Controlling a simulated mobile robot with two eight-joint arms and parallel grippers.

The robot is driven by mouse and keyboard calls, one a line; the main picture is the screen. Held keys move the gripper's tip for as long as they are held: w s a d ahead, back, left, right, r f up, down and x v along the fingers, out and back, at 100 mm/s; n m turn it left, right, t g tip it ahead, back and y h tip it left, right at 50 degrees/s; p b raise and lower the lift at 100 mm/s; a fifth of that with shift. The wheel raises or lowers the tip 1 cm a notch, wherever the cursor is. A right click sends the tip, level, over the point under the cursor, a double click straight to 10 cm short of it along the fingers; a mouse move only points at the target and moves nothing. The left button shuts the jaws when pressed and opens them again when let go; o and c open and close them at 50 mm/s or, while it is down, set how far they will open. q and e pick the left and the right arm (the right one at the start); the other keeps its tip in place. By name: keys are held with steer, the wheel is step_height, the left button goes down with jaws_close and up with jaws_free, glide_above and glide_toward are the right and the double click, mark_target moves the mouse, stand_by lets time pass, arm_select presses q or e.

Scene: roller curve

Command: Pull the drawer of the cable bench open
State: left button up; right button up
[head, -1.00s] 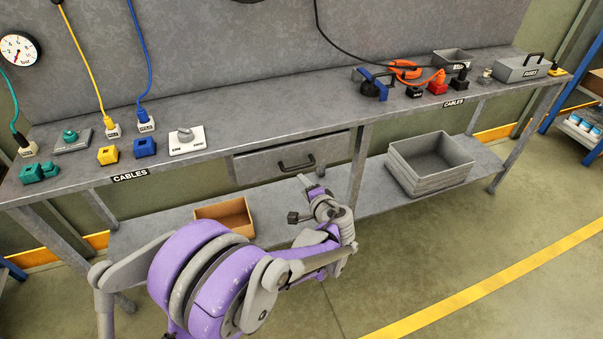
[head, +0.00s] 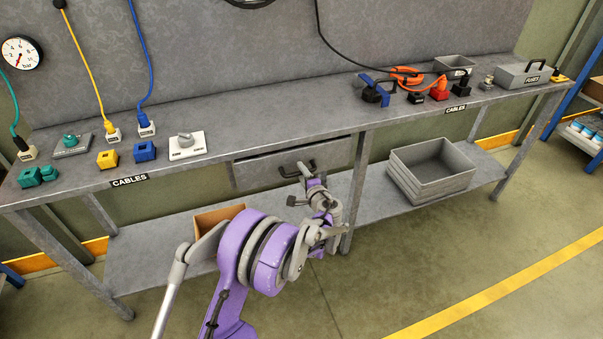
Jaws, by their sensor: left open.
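The bench drawer (head: 262,172) is a grey front under the middle of the cable bench top (head: 225,130). It looks closed, flush below the top's edge. Its dark bar handle (head: 285,172) is partly hidden by my left gripper. My left gripper (head: 299,184), on a purple and grey arm, is open, with its fingertips close in front of the handle. I cannot tell whether they touch the handle or reach around it. My right gripper is not in view.
Cable plugs and sockets stand at the top's left, among them a blue socket (head: 145,151). A red plug (head: 439,92) and a grey case (head: 523,75) are at the right. On the lower shelf are a grey crate (head: 430,190) and a cardboard box (head: 205,219), partly hidden by my arm.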

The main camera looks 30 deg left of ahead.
arm_select(q)
steer(key=shift+w+a+f, duration=0.1)
steer(key=shift+w+a, duration=0.1)
steer(key=shift+a, duration=0.1)
jaws_close()
stand_by(1.3)
